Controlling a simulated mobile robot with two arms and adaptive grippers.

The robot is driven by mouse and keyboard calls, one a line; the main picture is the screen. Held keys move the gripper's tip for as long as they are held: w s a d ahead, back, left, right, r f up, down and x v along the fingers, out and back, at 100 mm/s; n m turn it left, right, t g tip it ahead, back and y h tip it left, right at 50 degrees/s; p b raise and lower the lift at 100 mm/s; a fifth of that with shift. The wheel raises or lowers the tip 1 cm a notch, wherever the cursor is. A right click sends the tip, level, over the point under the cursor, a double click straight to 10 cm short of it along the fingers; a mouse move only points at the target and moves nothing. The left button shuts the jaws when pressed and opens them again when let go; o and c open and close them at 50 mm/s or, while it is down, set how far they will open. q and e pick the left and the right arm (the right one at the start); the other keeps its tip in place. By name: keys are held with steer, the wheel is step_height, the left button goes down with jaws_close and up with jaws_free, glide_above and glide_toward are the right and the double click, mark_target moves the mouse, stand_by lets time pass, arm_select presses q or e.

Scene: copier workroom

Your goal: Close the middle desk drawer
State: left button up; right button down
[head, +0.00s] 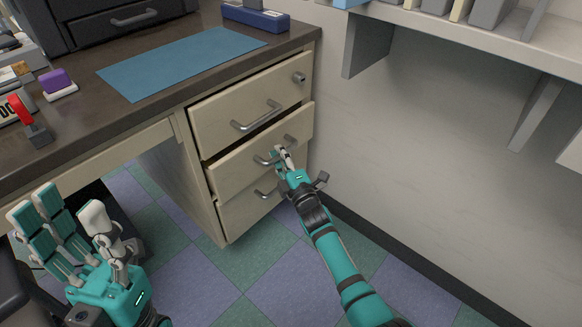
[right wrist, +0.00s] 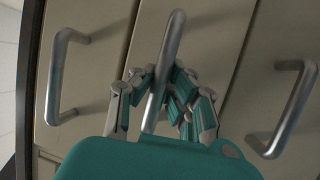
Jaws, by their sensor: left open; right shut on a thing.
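The middle desk drawer (head: 231,173) is cream with a metal bar handle. It stands slightly out, with a dark gap above its front edge. My right gripper (head: 280,158) is at the drawer's handle (head: 262,161) and shut on it. In the right wrist view, the fingers (right wrist: 160,98) sit on both sides of the middle handle (right wrist: 172,50); the exact contact is partly hidden. My left gripper (head: 72,212) is open and empty at the lower left, well away from the drawers.
The top drawer (head: 225,108) is above and the bottom drawer (head: 234,216) below, each with a bar handle. The desk top (head: 170,108) holds a blue mat (head: 180,62), stapler-like items and a purple block. A wall (head: 420,150) stands close on the right. Checkered floor lies in front.

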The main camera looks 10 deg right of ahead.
steer(key=shift+w+a, duration=0.55)
steer(key=shift+w, duration=0.15)
steer(key=c, duration=1.3)
jaws_free()
steer(key=v, duration=1.2)
steer(key=shift+r, duration=0.1)
steer(key=shift+s, duration=0.1)
